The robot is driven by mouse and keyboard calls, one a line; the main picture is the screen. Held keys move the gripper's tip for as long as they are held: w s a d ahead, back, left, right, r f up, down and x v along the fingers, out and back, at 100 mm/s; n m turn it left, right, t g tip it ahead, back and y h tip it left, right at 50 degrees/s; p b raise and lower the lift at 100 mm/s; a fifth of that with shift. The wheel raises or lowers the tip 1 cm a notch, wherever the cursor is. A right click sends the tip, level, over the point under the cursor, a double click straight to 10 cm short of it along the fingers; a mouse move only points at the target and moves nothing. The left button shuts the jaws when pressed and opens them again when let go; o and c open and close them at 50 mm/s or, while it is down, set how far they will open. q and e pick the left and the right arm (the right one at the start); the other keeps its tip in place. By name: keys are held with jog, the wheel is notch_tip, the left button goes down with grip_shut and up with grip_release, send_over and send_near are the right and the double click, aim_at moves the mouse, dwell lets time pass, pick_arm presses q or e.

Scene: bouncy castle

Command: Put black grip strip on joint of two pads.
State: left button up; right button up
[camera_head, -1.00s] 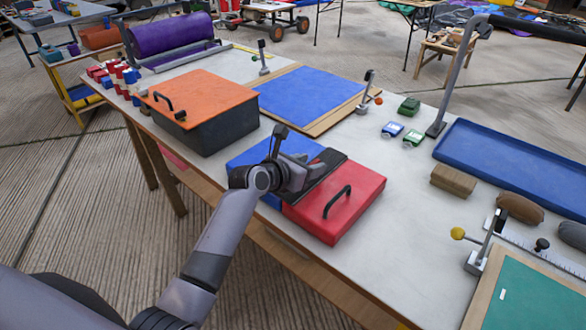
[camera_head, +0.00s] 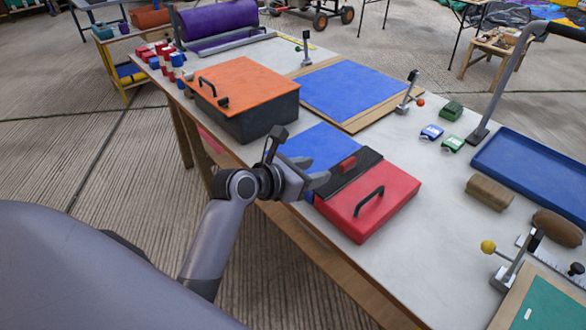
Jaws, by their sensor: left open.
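A blue pad (camera_head: 318,146) and a red pad (camera_head: 385,198) lie side by side at the table's front edge. The red pad has a black handle (camera_head: 368,201). The black grip strip (camera_head: 360,169) lies across the line where the pads meet, covering that joint. A small red piece (camera_head: 348,163) shows beside the strip on the blue side. My left gripper (camera_head: 314,173) is open and empty, just left of the strip's near end, over the blue pad's front edge. It hides part of the blue pad. My right gripper is not in view.
An orange-lidded black box (camera_head: 245,92) stands behind and left of the pads. A blue sheet on a wooden board (camera_head: 350,92) lies at the back. A brown block (camera_head: 489,192) and a blue tray (camera_head: 530,165) are on the right. Bare tabletop lies right of the red pad.

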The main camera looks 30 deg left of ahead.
pick_arm(q)
jog(key=s+d+f+m+g+y, duration=0.1)
jog(key=s+f+m, duration=0.8)
jog(key=m, duration=0.8)
jog(key=s+f+m+g+y, duration=0.1)
jog(key=s+f+m, duration=0.9)
jog(key=s+m, duration=0.3)
jog(key=m, duration=0.3)
jog(key=shift+s+d+f+m, duration=0.25)
jog(key=shift+s+d+m, duration=0.1)
jog(key=shift+d+m, duration=0.05)
notch_tip(320, 180, up, 2)
jog(key=shift+r+p, duration=0.1)
jog(key=shift+p, duration=0.9)
